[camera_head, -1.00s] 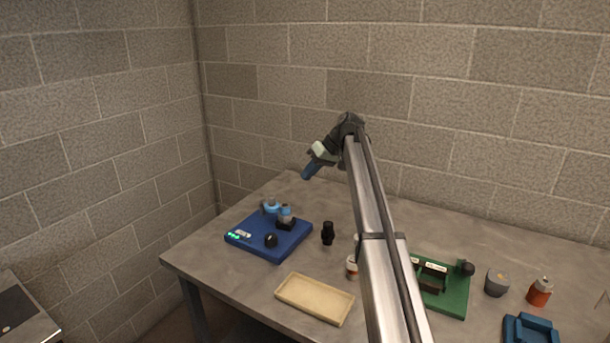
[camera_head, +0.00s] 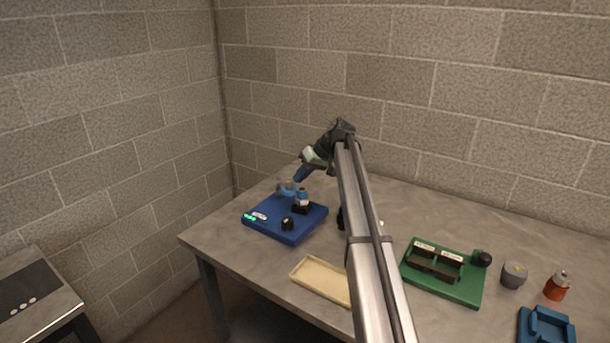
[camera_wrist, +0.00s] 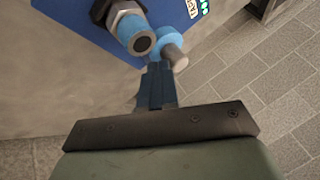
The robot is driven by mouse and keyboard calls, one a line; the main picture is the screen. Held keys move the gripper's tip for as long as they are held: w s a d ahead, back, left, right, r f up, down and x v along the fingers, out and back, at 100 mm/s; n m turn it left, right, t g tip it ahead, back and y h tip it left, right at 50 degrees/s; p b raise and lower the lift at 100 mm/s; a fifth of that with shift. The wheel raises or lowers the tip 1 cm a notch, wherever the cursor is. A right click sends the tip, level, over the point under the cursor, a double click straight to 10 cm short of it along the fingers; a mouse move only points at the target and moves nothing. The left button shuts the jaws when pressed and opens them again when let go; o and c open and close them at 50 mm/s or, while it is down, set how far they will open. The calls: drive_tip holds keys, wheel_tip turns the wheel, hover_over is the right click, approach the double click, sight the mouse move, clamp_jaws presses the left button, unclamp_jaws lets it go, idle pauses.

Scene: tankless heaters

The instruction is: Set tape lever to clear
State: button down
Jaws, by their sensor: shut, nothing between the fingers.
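In the wrist view, the light-blue part with a grey round end (camera_wrist: 174,50) is just ahead of my fingertips, beside the fitting (camera_wrist: 136,35). I cannot tell whether they touch it. The label (camera_wrist: 193,8) is cut off. My gripper (camera_head: 297,178) is shut and empty; its blue fingers also show in the wrist view (camera_wrist: 156,72).
A beige tray (camera_head: 318,280) lies at the front edge. A green unit (camera_head: 443,273) with two labelled dark parts, a grey pot (camera_head: 513,275), a red container (camera_head: 556,286) and a blue holder (camera_head: 545,328) stand right. My arm hides part of the middle. A block wall stands behind.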

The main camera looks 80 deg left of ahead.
drive_tip(key=shift+s+d, duration=0.1)
drive_tip(key=shift+d, duration=0.05)
drive_tip(key=shift+s+d+m, duration=0.1)
drive_tip(key=shift+s+m, duration=0.1)
drive_tip(key=shift+m, duration=0.1)
drive_tip(key=shift+s+d, duration=0.1)
drive_tip(key=shift+s+d+m+t+y, duration=0.5)
drive_tip(key=shift+s+m+y, duration=0.3)
drive_tip(key=shift+m, duration=0.2)
drive_tip(key=shift+s+d+m+t+y, duration=0.15)
drive_tip(key=shift+s+m+t+y, duration=0.25)
drive_tip(key=shift+s+m, duration=0.8)
drive_tip(key=shift+s+d+m+t+y, duration=0.1)
drive_tip(key=shift+s+m+t+y, duration=0.45)
drive_tip(key=shift+s, duration=1)
drive_tip(key=shift+s+h, duration=0.25)
drive_tip(key=shift+w, duration=0.1)
